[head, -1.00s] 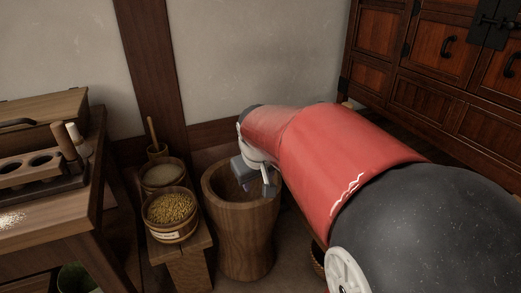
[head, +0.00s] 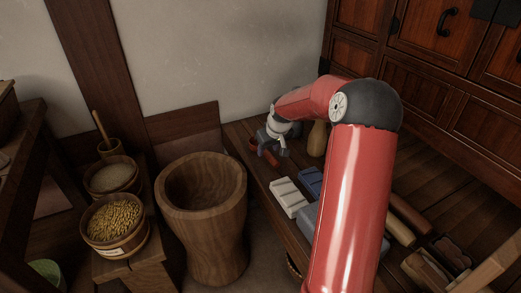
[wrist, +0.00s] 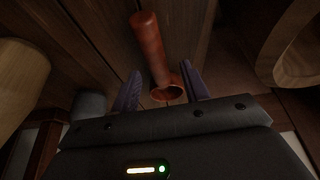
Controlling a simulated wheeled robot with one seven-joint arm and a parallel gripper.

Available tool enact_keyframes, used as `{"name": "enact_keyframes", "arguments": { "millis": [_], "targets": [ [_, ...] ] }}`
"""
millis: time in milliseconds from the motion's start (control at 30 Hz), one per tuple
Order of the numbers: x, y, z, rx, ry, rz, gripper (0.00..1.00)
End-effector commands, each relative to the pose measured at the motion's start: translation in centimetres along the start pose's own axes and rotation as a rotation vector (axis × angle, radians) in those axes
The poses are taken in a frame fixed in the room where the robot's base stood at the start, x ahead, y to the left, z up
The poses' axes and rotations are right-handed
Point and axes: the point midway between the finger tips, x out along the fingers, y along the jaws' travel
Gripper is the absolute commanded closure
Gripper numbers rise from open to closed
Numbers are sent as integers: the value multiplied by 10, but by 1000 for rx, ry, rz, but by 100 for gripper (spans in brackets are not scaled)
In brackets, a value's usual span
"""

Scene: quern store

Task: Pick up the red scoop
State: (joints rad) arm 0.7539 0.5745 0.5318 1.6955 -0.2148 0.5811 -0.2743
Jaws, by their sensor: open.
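The red scoop (wrist: 149,45) lies in the wrist view with its handle pointing away and its round bowl (wrist: 168,94) nearer to me. My gripper (wrist: 161,68) is open, with one dark finger on each side of the scoop's lower handle and bowl. I cannot tell whether the fingers touch it. In the head view my gripper (head: 272,153) is low over the far end of the wooden bench, beside a small red part of the scoop (head: 257,146). The rest of the scoop is hidden there by the gripper.
A large wooden mortar (head: 201,215) stands left of the bench (head: 262,184). A pale bottle-shaped thing (head: 317,139) stands just right of my gripper. A white block (head: 290,197) and a blue block (head: 311,181) lie nearer. Grain tubs (head: 114,228) stand further left.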

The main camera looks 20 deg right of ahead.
Motion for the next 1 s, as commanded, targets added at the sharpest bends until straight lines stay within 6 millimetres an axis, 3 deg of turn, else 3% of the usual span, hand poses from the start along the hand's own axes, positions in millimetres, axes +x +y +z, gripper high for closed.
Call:
{"name": "enact_keyframes", "arguments": {
  "millis": [100,233,867,1000],
  "targets": [
    [20,2,3,-1,-2,-3,55],
    [32,2,2,0,-1,-1,55],
    [37,3,4,0,-1,0,55],
    [36,3,3,0,-1,0,73]
  ]
}}
